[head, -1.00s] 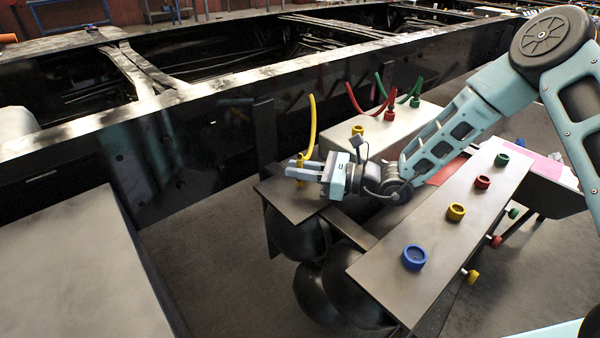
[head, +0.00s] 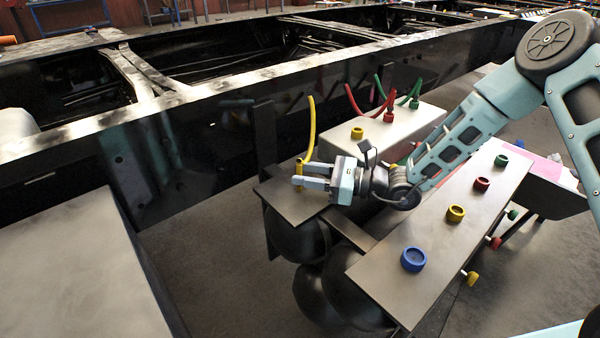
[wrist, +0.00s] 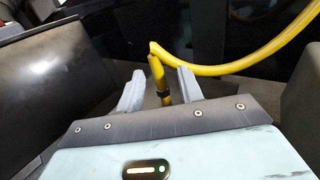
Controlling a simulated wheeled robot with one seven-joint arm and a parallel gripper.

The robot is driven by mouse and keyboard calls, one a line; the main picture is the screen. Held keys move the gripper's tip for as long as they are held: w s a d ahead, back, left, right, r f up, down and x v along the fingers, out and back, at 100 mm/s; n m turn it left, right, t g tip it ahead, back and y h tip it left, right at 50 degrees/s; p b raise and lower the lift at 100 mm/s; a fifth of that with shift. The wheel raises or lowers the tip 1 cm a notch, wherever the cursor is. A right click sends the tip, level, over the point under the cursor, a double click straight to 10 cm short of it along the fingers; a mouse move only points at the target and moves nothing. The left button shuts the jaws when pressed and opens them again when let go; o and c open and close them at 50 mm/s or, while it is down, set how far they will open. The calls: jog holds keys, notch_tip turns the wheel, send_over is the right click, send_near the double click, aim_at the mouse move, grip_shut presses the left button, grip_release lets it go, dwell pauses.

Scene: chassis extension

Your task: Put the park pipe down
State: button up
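The yellow pipe (head: 311,125) stands upright at the left end of the dark plate, its upper part curving. Its lower end (head: 299,175) is at my fingertips. In the wrist view, the yellow pipe (wrist: 158,75) rises between the two grey fingers and bends off to the right, with a dark band low on it. My gripper (head: 303,175) points left over the plate. In the wrist view, my gripper (wrist: 160,88) is open, with a gap on each side of the pipe. The pipe's foot is hidden behind my gripper's front edge in the wrist view.
A long plate (head: 425,250) with blue, yellow, red and green caps lies to the right. Red (head: 370,105) and green (head: 405,90) pipes stand behind on a pale box (head: 400,128). The black chassis rail (head: 210,150) runs behind. A grey block (head: 70,260) is at left.

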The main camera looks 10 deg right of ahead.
jog(key=v, duration=0.5)
jog(key=shift+s+d+r, duration=0.1)
jog(key=shift+s+d, duration=0.1)
jog(key=shift+d, duration=0.05)
jog(key=s+a+r+n+g+h, duration=0.2)
jog(key=s+a+n+g, duration=0.2)
jog(key=s+n+g, duration=0.3)
jog(key=s+a+r+n+g+h, duration=0.35)
jog(key=s+n, duration=0.25)
jog(key=s, duration=0.4)
jog(key=s+d+r+n+t+h, duration=0.3)
jog(key=s+d+n+h, duration=0.5)
jog(key=n, duration=0.8)
jog(key=shift+s+d+r+n+t+h, duration=0.35)
jog(key=shift+s+t+h, duration=0.3)
jog(key=shift+s+h, duration=1.05)
jog(key=shift+s+a+y, duration=0.1)
jog(key=shift+s+y, duration=0.15)
notch_tip(320, 180, up, 14)
jog(key=p, duration=1.4)
jog(key=shift+r+p, duration=0.15)
jog(key=shift+p, duration=0.15)
